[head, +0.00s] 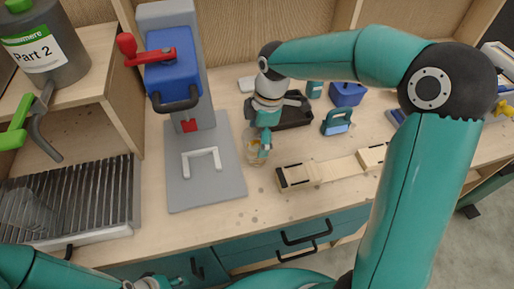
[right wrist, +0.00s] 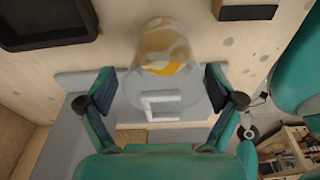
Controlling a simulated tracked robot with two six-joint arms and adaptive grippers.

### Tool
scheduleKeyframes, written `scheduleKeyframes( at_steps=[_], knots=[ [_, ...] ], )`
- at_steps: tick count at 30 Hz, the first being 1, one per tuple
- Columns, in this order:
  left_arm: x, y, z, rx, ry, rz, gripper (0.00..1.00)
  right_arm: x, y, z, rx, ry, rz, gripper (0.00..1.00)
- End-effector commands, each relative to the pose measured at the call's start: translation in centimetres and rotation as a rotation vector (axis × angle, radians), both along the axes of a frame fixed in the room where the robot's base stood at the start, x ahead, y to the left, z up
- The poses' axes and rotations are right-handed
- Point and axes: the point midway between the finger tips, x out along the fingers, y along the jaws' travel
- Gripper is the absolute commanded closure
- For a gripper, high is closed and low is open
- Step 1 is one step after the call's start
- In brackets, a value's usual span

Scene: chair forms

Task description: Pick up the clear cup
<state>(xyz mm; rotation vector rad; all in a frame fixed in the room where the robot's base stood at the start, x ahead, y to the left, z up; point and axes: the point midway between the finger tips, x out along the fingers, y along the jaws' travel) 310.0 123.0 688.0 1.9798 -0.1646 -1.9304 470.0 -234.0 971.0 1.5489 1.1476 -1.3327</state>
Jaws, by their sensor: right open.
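The clear cup (head: 253,157) stands on the wooden bench, just right of the grey press base, with something yellow in it. My right gripper (head: 262,143) is at the cup and partly covers it in the head view. In the right wrist view the cup (right wrist: 165,45) sits between and just beyond the fingertips of my open right gripper (right wrist: 158,80). I cannot tell whether a finger touches it. My left arm shows at the bottom left of the head view, but its gripper does not show clearly.
A blue press with a red handle (head: 172,65) stands left of the cup on a grey base (head: 215,190). A black tray (head: 295,119) lies behind the gripper. A wooden piece (head: 328,170) lies to the right. A slatted rack (head: 85,200) is at far left.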

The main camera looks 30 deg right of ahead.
Motion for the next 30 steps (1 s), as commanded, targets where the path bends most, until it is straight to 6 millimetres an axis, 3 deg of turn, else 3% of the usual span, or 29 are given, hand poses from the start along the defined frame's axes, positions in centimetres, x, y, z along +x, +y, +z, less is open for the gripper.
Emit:
scheduleKeyframes(
  at_steps=[9, 17, 22, 30],
  knots=[
    [0.0, 0.0, 0.9, 0.0, 0.0, 0.0, 0.6, -0.1, 0.9, -4.0, 0.0, 0.003, 0.0, 0.08],
    [0.0, 0.0, 0.8, 0.0, 0.0, 0.0, 0.6, -0.1, 1.0, -4.4, 0.0, 0.001, 0.0, 0.08],
    [0.0, 0.0, 0.8, 0.0, 0.0, 0.0, 0.6, -0.1, 1.0, -4.4, 0.0, 0.001, 0.001, 0.31],
    [0.0, 0.0, 0.8, 0.0, 0.0, 0.0, 0.6, -0.1, 1.0, -4.4, 0.001, 0.003, 0.001, 0.38]
  ],
)
